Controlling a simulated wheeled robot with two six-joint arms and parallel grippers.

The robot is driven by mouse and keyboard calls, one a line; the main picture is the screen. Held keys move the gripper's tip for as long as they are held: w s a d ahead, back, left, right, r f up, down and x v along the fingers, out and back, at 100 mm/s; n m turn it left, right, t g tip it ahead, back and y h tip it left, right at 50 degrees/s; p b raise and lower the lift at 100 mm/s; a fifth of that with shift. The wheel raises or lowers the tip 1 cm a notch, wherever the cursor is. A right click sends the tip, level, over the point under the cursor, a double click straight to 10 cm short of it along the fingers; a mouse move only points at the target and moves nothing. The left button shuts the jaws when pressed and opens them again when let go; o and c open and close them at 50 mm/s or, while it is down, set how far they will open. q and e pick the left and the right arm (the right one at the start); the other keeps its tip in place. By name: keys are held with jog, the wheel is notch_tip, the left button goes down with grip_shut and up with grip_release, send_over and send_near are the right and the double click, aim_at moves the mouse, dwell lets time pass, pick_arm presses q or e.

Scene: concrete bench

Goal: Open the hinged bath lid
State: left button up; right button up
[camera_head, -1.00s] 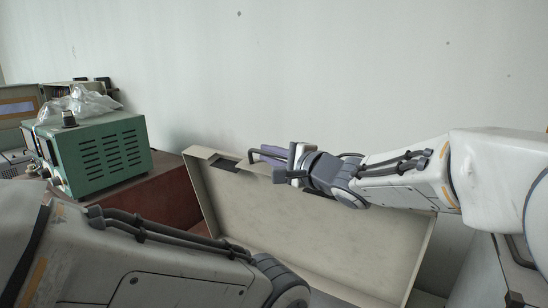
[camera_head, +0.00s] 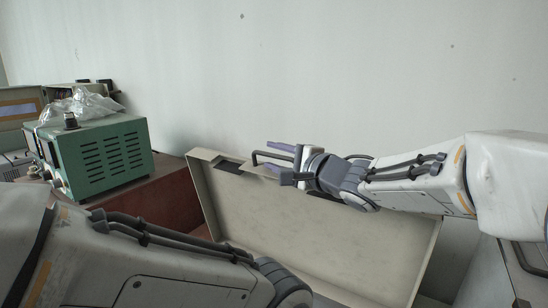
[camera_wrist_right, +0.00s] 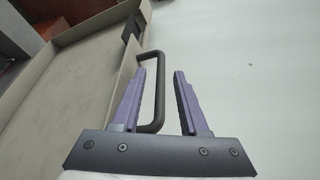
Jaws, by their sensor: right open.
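The bath lid (camera_head: 330,222) is a beige, shallow pan-like panel. It stands raised and steeply tilted in front of the wall, with its inner face and rims toward me. A dark bar handle (camera_head: 262,153) sticks out from its top edge; it also shows in the right wrist view (camera_wrist_right: 159,95). My right gripper (camera_head: 276,157) is open at this handle. In the wrist view the handle bar lies between the two purple fingers (camera_wrist_right: 157,98), nearer the left one, and not clamped. My left arm crosses the lower left; its gripper is out of view. The bath's inside is hidden.
A green vented instrument (camera_head: 103,155) with a clear plastic bag (camera_head: 78,103) on it stands at the left, on a dark red surface (camera_head: 160,199). A grey box (camera_head: 512,270) is at the lower right. The wall behind the lid is bare.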

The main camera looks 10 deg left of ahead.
jog(key=f+b+v, duration=0.1)
jog(key=v, duration=0.8)
jog(key=shift+s+d+r, duration=0.3)
jog(key=shift+d+r, duration=0.05)
jog(key=shift+r, duration=0.15)
